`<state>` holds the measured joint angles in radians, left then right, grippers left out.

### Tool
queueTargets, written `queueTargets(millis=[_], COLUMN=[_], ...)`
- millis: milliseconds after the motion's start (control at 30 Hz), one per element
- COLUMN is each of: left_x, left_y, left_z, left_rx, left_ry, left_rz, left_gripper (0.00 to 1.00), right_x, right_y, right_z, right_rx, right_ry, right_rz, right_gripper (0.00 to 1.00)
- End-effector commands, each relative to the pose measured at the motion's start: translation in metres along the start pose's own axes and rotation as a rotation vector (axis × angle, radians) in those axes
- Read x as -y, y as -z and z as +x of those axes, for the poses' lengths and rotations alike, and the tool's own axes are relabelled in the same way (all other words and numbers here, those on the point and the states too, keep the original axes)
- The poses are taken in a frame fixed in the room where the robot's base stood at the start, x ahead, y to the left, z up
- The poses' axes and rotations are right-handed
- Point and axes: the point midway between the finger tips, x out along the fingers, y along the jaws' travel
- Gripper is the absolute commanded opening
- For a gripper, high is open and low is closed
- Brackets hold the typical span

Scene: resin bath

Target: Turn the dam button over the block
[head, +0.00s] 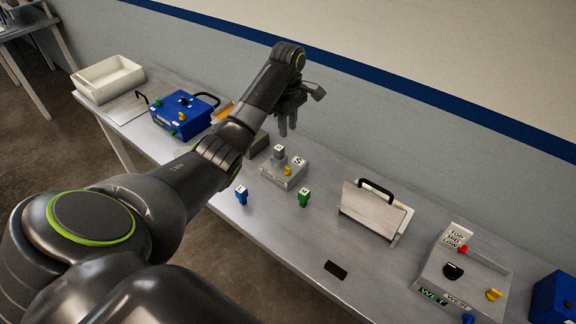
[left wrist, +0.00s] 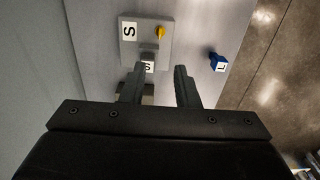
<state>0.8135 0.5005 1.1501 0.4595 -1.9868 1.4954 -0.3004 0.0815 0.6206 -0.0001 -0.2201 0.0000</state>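A grey block (head: 284,177) with an "S" plate stands on the bench. It bears a small yellow button (head: 287,171) and an upright grey peg (head: 278,152) with a lettered top. The left wrist view shows the block (left wrist: 128,50), the yellow button (left wrist: 160,31) and the grey peg (left wrist: 148,57). My left gripper (head: 288,128) is above and behind the block. Its fingers (left wrist: 158,80) are apart with nothing held between them. I cannot tell which button is the dam button. My right gripper is not in view.
A blue lettered peg (head: 241,196) and a green one (head: 304,198) stand in front of the block. A blue box (head: 182,120) is left, a handled metal plate (head: 372,208) right. A grey panel box (head: 440,272) with several knobs stands farther right. A dark pad (head: 336,270) lies near the front edge.

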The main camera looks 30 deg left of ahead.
Motion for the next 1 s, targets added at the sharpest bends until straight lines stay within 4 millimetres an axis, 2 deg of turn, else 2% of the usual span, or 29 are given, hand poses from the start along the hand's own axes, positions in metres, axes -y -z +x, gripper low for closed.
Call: queueTargets(millis=[367, 600, 800, 1000], left_x=[0.002, 0.001, 0.001, 0.001], left_y=[-0.001, -0.001, -0.001, 0.000], left_z=[0.077, 0.123, 0.150, 0.163], left_rx=[0.002, 0.001, 0.000, -0.001], left_ry=[0.007, 0.004, 0.003, 0.002], left_rz=[0.002, 0.003, 0.004, 0.004], left_gripper=[0.28, 0.28, 0.28, 0.28], right_x=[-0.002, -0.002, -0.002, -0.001], right_y=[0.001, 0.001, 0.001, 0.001], right_z=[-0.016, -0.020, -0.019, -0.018], right_rx=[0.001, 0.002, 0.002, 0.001], right_ry=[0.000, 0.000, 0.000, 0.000], right_rz=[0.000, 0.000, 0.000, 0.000], right_gripper=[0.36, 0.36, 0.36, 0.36])
